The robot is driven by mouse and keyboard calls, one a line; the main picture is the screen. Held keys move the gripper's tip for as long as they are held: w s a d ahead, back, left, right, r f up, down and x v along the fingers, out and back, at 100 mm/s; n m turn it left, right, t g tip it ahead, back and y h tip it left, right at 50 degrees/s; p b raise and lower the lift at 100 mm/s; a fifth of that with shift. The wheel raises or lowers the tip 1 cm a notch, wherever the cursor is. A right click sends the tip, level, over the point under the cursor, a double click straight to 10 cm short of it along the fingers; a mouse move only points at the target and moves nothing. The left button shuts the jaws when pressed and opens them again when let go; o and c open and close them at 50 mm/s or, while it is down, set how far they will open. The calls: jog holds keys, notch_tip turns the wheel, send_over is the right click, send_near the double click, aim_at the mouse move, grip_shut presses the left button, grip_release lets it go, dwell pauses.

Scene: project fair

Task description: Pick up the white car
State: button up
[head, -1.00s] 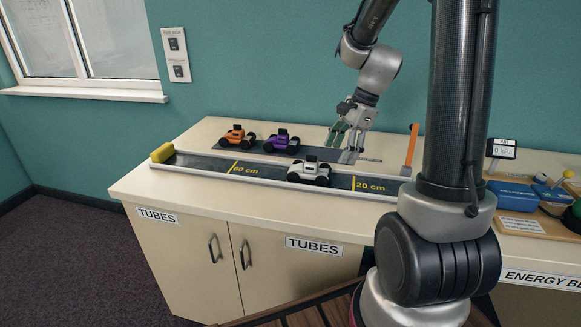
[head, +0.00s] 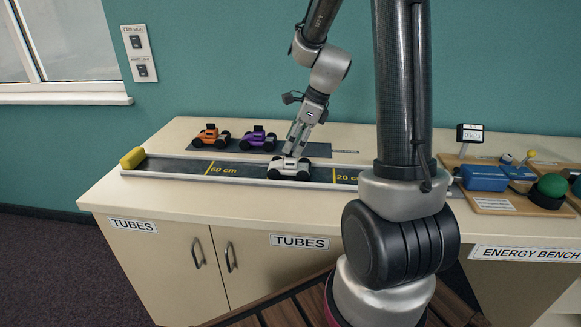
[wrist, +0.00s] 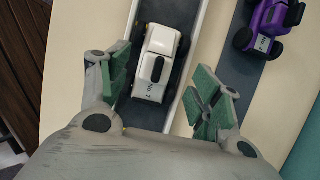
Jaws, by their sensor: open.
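The white car (head: 289,168) stands on the dark track (head: 240,172) between the 60 cm and 20 cm marks. In the wrist view the white car (wrist: 158,62) has dark wheels, a black piece on top and a "No. 7" label. My gripper (head: 296,146) is just above the car in the head view. In the wrist view my gripper (wrist: 160,92) is open and empty, with green-padded fingers apart on either side of the car's near end. I cannot tell how high the fingertips are above the track.
A purple car (head: 258,138) and an orange car (head: 210,136) stand on a dark strip behind the track. A yellow block (head: 132,158) closes the track's left end.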

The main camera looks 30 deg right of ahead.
aim_at(290, 157)
jog(key=x, duration=0.4)
jog(key=shift+f, duration=0.25)
jog(key=c, duration=1.1)
jog(key=shift+c, duration=0.2)
